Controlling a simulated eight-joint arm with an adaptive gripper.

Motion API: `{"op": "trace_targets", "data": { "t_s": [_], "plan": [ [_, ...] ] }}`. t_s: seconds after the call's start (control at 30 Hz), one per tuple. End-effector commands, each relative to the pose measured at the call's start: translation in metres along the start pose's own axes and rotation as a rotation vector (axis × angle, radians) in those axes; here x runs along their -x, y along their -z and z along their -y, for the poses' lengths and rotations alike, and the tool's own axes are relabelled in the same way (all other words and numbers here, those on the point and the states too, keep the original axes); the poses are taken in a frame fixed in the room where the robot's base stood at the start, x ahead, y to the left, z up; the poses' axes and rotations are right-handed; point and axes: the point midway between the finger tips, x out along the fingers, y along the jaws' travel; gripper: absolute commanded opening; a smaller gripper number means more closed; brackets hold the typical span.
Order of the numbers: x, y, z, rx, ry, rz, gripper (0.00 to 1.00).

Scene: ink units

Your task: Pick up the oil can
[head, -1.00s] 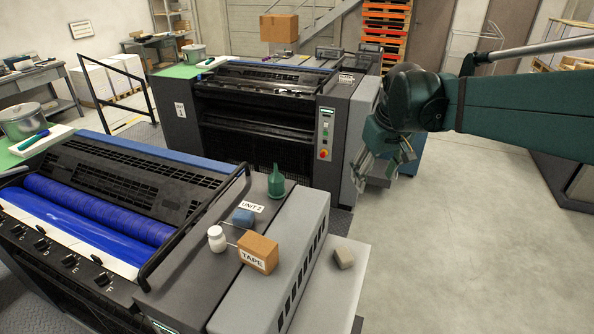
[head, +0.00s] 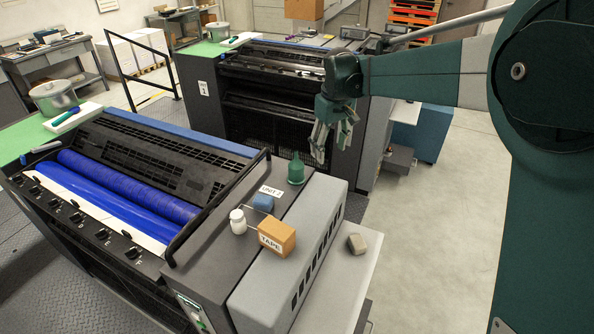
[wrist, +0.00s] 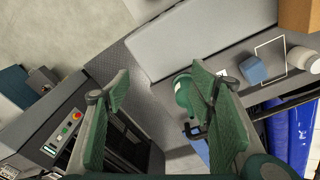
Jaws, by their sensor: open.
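The oil can (head: 296,171) is a small dark green can with a narrow spout. It stands upright on the dark top of the unit 2 press, near its back right end. My gripper (head: 327,150) is open and empty, pointing down, up and to the right of the can in the head view. In the wrist view the can (wrist: 184,98) shows just left of the right finger of my gripper (wrist: 160,85), which hides part of it. The gripper and can look apart.
A blue block (head: 263,202), white bottle (head: 238,222) and cardboard tape box (head: 277,237) stand nearer on the same top. A black bar (head: 217,207) rises left of them. Open floor (head: 440,240) lies to the right.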

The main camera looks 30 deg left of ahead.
Motion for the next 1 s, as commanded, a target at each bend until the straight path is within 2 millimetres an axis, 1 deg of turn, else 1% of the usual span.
{"op": "trace_targets", "data": {
  "t_s": [0.03, 0.2, 0.4, 0.5, 0.7, 1.0],
  "plan": [
    [-0.003, 0.012, 0.006, 0.019, 0.005, 0.007, 0.54],
    [-0.020, 0.045, 0.024, 0.074, 0.019, 0.032, 0.54],
    [-0.040, 0.078, 0.046, 0.135, 0.035, 0.059, 0.54],
    [-0.049, 0.090, 0.056, 0.161, 0.042, 0.071, 0.54],
    [-0.060, 0.104, 0.067, 0.188, 0.049, 0.083, 0.54],
    [-0.062, 0.106, 0.069, 0.193, 0.051, 0.085, 0.54]
  ]
}}
